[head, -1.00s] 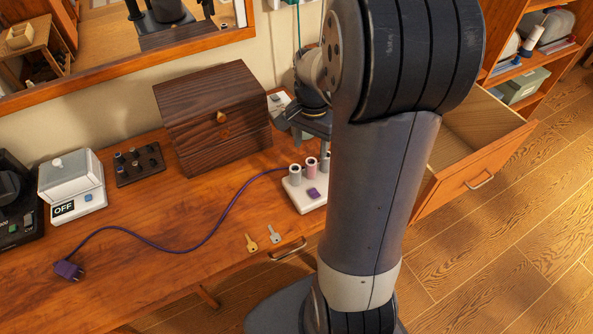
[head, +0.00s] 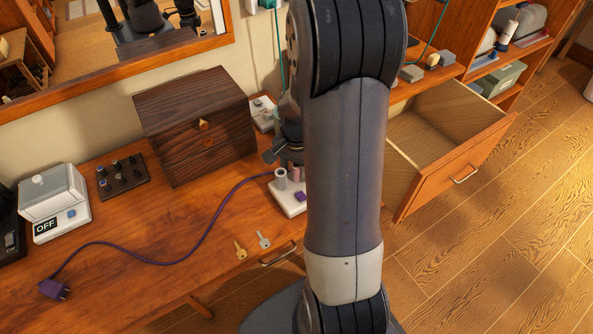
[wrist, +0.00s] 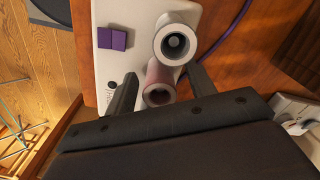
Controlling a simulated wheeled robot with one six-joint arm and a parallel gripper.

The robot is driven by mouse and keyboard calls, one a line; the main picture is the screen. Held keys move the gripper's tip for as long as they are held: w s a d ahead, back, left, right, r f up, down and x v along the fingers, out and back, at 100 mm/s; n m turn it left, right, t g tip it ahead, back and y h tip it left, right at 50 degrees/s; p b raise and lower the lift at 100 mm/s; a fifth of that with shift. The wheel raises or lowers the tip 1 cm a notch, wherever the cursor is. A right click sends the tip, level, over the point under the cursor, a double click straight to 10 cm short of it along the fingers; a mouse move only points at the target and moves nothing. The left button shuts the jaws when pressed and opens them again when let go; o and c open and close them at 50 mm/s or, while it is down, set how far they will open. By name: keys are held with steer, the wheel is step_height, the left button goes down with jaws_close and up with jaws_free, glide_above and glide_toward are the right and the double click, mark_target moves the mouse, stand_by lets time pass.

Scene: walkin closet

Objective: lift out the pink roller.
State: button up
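The pink roller (wrist: 158,83) stands on a white roller base (wrist: 110,68). In the head view the pink roller (head: 295,173) is partly hidden by my gripper and arm, and the base (head: 289,205) shows at the desk's right part. A pale grey-white roller (wrist: 176,42) stands beside the pink one, also seen in the head view (head: 281,179). My gripper (wrist: 161,74) is open, with one finger on each side of the pink roller and a gap visible on both sides. Any third roller is hidden now.
A purple switch (wrist: 112,38) sits on the base, and a purple cord (head: 185,254) crosses the desk. A dark wooden box (head: 197,125) stands behind left. Two keys (head: 252,245) lie in front. An open drawer (head: 455,165) is to the right.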

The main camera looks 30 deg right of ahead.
steer(key=c, duration=1)
